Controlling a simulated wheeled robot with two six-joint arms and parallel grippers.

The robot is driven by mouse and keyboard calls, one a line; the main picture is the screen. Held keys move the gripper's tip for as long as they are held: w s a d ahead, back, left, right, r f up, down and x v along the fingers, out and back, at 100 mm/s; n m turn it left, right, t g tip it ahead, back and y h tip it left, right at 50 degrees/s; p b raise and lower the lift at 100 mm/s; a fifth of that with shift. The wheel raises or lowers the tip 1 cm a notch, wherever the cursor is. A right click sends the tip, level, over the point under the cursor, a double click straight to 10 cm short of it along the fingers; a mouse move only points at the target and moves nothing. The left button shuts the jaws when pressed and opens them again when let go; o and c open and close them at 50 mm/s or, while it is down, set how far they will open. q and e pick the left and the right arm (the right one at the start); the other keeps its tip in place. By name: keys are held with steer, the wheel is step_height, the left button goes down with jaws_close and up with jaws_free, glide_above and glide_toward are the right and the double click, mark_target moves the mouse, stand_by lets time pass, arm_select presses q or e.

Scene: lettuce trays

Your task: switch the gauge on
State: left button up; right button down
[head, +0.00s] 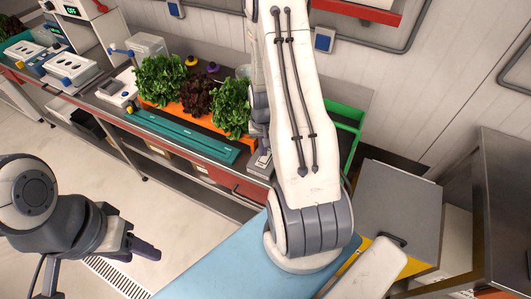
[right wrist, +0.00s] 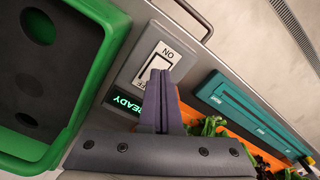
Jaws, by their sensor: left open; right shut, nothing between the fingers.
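The gauge (right wrist: 140,62) is a light grey box with a white rocker switch (right wrist: 158,68) marked ON and OFF, beside a dark display (right wrist: 128,104) with green letters reading READY. In the head view a small part of a grey box (head: 260,163) shows beside my right arm. My right gripper (right wrist: 160,74) is shut and empty. Its fingertips lie over the lower part of the switch in the right wrist view; I cannot tell whether they touch it. In the head view that gripper is hidden behind my arm. My left gripper (head: 140,242) is open and empty over the floor, far from the gauge.
An orange tray (head: 185,116) with several lettuces stands on the bench, with a long teal holder (head: 180,136) in front. A green crate (right wrist: 102,62) stands close beside the gauge. White instruments (head: 70,67) stand further left. The floor (head: 85,150) before the bench is clear.

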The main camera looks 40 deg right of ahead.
mark_target(263, 159)
step_height(263, 159, up, 5)
steer(key=p, duration=0.3)
steer(key=shift+f, duration=0.2)
stand_by(0.3)
